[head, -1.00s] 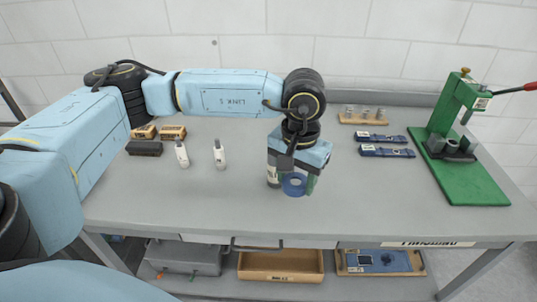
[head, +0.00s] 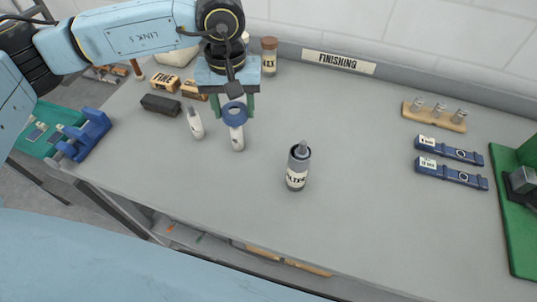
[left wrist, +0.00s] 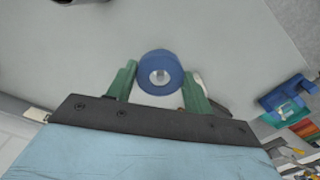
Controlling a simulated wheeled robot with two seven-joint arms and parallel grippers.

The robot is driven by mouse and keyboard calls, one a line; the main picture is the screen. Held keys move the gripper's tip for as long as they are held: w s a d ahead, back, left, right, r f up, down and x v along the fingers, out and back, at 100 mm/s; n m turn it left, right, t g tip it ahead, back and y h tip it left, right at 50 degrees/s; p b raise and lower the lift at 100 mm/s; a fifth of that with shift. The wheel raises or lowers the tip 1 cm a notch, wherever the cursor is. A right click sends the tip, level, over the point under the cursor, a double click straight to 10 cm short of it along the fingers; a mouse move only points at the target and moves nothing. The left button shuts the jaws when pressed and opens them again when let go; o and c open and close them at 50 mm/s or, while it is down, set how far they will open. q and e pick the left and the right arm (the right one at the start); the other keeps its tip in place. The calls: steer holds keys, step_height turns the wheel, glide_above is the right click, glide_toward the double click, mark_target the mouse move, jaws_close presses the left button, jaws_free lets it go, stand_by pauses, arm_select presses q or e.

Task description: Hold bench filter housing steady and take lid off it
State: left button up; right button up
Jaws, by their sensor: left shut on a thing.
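My left gripper (head: 236,113) is shut on a blue round piece with a hollow, pale middle (left wrist: 160,73), held between the green fingers. I cannot tell if the blue piece is the filter housing's lid. A grey bottle-like body (head: 298,170) with a narrow top and a pale label stands upright on the bench, apart from my gripper. I cannot make out a filter housing for certain. My right gripper is not in view.
Blue bars (head: 452,174), a wooden holder (head: 434,116) and a green press base (head: 520,225) are at right. The bench's middle front is clear.

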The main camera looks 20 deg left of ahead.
arm_select(q)
steer(key=n, duration=0.5)
steer(key=n+b, duration=0.2)
steer(key=n, duration=2.4)
glide_above(240, 161)
step_height(240, 161, down, 13)
steer(key=shift+r, duration=0.1)
steer(key=shift+f, duration=2.1)
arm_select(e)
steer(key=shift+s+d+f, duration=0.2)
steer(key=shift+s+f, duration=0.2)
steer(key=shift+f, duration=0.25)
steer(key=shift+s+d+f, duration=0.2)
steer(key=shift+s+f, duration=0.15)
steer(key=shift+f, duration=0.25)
